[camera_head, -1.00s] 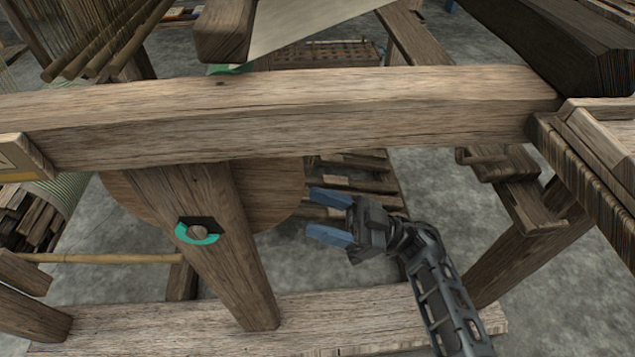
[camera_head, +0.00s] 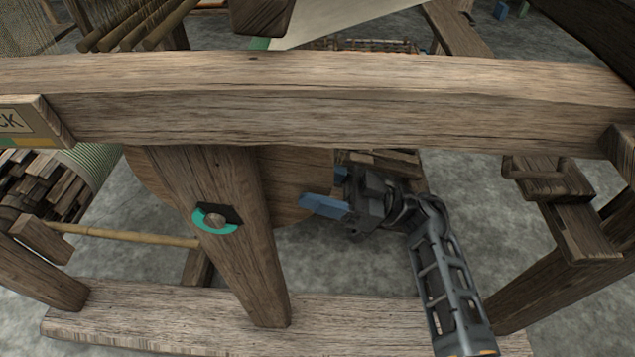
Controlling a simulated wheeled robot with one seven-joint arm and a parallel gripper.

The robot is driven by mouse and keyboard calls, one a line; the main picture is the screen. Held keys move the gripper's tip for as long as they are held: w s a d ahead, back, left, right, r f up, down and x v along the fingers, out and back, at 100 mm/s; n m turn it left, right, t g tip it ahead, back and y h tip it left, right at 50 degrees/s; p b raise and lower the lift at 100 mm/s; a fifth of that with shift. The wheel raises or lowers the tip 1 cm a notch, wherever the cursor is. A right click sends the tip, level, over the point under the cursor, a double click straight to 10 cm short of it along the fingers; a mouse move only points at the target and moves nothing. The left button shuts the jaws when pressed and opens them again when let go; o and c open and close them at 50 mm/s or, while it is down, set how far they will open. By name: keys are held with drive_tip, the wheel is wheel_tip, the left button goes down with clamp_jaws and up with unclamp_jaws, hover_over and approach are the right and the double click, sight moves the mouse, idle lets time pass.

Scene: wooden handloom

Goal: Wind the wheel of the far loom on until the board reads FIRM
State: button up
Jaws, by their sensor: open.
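The wheel (camera_head: 296,180) is a wooden disc under the loom's thick front beam, partly hidden by a slanted post and the beam. My gripper (camera_head: 320,190) is open at the wheel's right edge. Its lower blue finger overlaps the wheel's lower right rim in the picture; the other finger shows only as a small piece just right of the rim. I cannot tell whether either touches the wheel. The board (camera_head: 12,122) is cut off at the left edge; only the letters "CK" show, above a green and yellow strip.
The beam (camera_head: 330,105) crosses above my gripper. A foot rail (camera_head: 350,318) runs below. A wooden bracket (camera_head: 570,215) is at the right; grey floor lies between.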

drive_tip(key=shift+a, duration=0.1)
drive_tip(key=shift+c, duration=0.4)
clamp_jaws()
